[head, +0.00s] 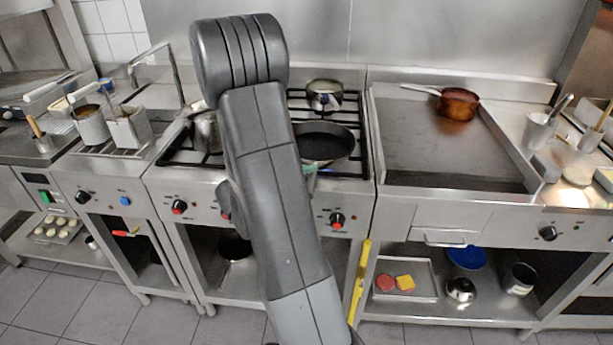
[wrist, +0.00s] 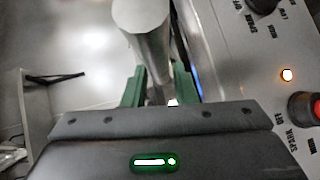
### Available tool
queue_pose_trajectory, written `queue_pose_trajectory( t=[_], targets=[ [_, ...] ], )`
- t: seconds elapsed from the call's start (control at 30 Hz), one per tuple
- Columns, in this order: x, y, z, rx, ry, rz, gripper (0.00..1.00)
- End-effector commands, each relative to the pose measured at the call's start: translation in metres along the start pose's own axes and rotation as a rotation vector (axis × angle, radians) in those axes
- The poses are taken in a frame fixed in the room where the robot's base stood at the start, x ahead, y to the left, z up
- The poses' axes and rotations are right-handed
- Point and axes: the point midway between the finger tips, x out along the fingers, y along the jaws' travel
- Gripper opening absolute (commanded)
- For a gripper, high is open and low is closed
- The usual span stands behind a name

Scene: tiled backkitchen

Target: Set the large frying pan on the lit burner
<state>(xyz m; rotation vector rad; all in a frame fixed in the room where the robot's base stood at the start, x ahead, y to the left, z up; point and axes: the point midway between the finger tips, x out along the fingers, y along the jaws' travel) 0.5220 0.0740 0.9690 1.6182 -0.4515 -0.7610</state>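The large black frying pan (head: 325,143) sits on the right front part of the gas stove, its near side partly hidden by my arm. My gripper is mostly hidden behind my arm in the head view; a bit of green finger shows just below the pan. In the wrist view my gripper (wrist: 159,90) has its green fingers on either side of a grey metal bar (wrist: 145,32), which looks like the pan's handle. I cannot tell whether the fingers touch it. A blue glow (wrist: 196,80) shows beside the right finger. No flame is clear in the head view.
A steel pot (head: 324,95) stands behind the pan, and another pot (head: 204,130) stands on the stove's left side. A copper pan (head: 458,105) sits on the griddle (head: 440,150), otherwise clear. Control knobs (head: 337,220) line the stove front. An orange lamp (wrist: 287,74) is lit.

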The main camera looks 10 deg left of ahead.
Motion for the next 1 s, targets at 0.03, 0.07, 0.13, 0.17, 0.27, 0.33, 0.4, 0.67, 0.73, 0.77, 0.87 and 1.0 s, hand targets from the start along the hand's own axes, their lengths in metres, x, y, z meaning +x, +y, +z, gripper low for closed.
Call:
queue_pose_trajectory(
  t=[0.03, 0.07, 0.13, 0.17, 0.27, 0.33, 0.4, 0.67, 0.73, 0.77, 0.87, 1.0],
  targets=[
    [0.000, 0.001, 0.000, 0.000, 0.000, 0.000, 0.36],
    [0.000, 0.001, 0.000, 0.000, 0.000, 0.000, 0.40],
    [0.000, 0.001, 0.000, 0.000, 0.000, 0.000, 0.40],
    [0.000, 0.001, 0.000, 0.000, 0.000, 0.000, 0.40],
    [0.000, 0.001, 0.000, 0.000, 0.000, 0.000, 0.40],
    [0.000, 0.001, 0.000, 0.000, 0.000, 0.000, 0.40],
    [-0.001, 0.002, 0.000, 0.000, 0.000, 0.000, 0.40],
    [-0.025, 0.002, -0.002, 0.000, 0.006, 0.001, 0.40],
    [-0.037, 0.001, -0.001, 0.001, 0.006, 0.000, 0.40],
    [-0.042, 0.001, -0.002, 0.001, 0.006, 0.000, 0.40],
    [-0.057, 0.002, -0.001, 0.000, 0.006, 0.001, 0.40],
    [-0.079, 0.002, -0.002, 0.001, 0.006, 0.001, 0.40]
  ],
)
